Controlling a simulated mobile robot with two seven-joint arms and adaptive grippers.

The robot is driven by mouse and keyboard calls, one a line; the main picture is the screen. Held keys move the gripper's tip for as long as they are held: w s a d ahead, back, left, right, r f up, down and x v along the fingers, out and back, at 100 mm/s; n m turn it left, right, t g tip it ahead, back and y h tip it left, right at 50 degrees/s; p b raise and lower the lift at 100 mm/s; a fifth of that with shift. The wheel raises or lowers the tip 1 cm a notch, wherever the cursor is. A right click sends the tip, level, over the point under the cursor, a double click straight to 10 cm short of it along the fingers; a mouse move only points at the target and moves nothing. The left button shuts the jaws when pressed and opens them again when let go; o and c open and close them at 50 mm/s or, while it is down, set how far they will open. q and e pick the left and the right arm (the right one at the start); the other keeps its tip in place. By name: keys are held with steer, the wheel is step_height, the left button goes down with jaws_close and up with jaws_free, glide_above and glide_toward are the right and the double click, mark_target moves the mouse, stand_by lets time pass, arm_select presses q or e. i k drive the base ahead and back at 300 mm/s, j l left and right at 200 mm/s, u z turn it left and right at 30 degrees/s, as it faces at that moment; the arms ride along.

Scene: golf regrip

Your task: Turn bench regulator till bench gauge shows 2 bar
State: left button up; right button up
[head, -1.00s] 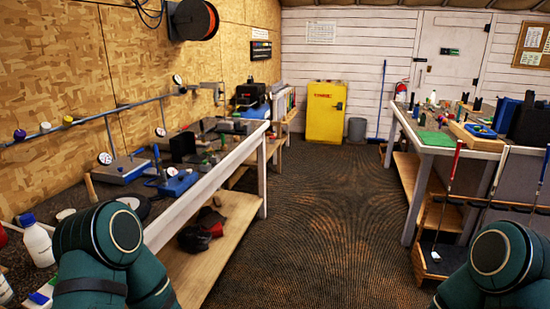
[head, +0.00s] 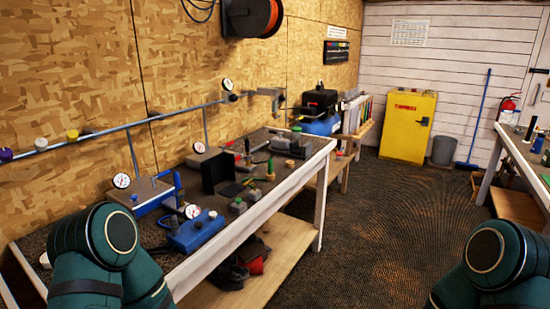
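Several round white dial gauges show at the workbench (head: 290,185) on the left. One gauge (head: 228,84) is on the wall pipe, with a small dark fitting (head: 233,98) beside it. Another gauge (head: 121,180) stands at a grey plate with a small blue knob (head: 134,197). One more gauge (head: 199,147) stands farther back. I cannot tell which is the bench gauge or regulator, and the readings are too small. My arms show low at both sides; neither gripper is in view.
A black upright holder (head: 215,172) and small tools stand on the bench. The lower shelf (head: 268,270) holds dark and red items. A blue compressor (head: 320,122) and yellow cabinet (head: 408,127) stand beyond. The floor between the benches is clear.

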mark_target(233, 98)
steer(key=i+l+u, duration=0.6)
steer(key=i+l, duration=0.15)
steer(key=l, duration=0.25)
steer(key=i+l, duration=0.2)
steer(key=l, duration=0.15)
steer(key=i+l, duration=0.15)
steer(key=l, duration=0.25)
steer(key=i+l+z, duration=0.1)
steer(key=l, duration=0.3)
steer(key=i+l, duration=0.3)
